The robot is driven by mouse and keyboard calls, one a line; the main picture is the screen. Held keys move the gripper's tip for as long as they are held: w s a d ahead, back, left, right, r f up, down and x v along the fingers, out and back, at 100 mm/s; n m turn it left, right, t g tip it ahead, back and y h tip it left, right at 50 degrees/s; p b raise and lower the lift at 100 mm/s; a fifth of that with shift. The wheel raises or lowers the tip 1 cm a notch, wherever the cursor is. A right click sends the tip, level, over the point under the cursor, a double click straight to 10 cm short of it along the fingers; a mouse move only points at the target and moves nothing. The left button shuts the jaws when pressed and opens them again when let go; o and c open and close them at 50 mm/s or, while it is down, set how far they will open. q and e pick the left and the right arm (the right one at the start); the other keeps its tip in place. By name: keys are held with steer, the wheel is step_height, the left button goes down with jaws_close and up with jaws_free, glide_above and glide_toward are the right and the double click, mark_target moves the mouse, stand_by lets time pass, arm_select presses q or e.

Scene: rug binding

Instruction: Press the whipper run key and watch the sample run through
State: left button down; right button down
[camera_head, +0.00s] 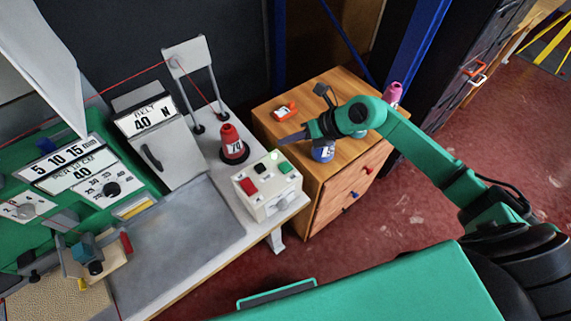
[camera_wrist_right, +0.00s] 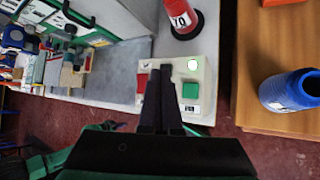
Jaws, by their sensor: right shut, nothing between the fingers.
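The white key box (camera_head: 268,204) stands on the right end of the grey bench. It carries a red key (camera_head: 248,187), a black key (camera_head: 262,168), a green key (camera_head: 285,167) and a lit green lamp (camera_head: 273,155). My right gripper (camera_head: 282,139) is shut and empty, beyond the box in the head view. In the right wrist view its fingers (camera_wrist_right: 160,70) overlap the box between the red key (camera_wrist_right: 143,82) and green key (camera_wrist_right: 190,90); I cannot tell any contact. A beige rug piece (camera_head: 62,302) lies at lower left by the sewing head (camera_head: 92,260). My left gripper is not in view.
A red thread cone (camera_head: 232,146) stands just behind the key box. A wooden cabinet (camera_head: 318,98) at the right holds a blue spool (camera_head: 322,152), a pink spool (camera_head: 392,94) and an orange item (camera_head: 286,110). A grey plate (camera_head: 185,235) left of the box is clear.

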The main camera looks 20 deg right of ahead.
mark_target(289, 168)
steer(key=shift+s+d+f, duration=0.15)
steer(key=shift+s+f, duration=0.05)
step_height(289, 168, down, 9)
steer(key=b, duration=0.6)
steer(key=shift+b, duration=0.4)
stand_by(1.5)
steer(key=shift+f+b, duration=0.3)
steer(key=shift+b, duration=0.05)
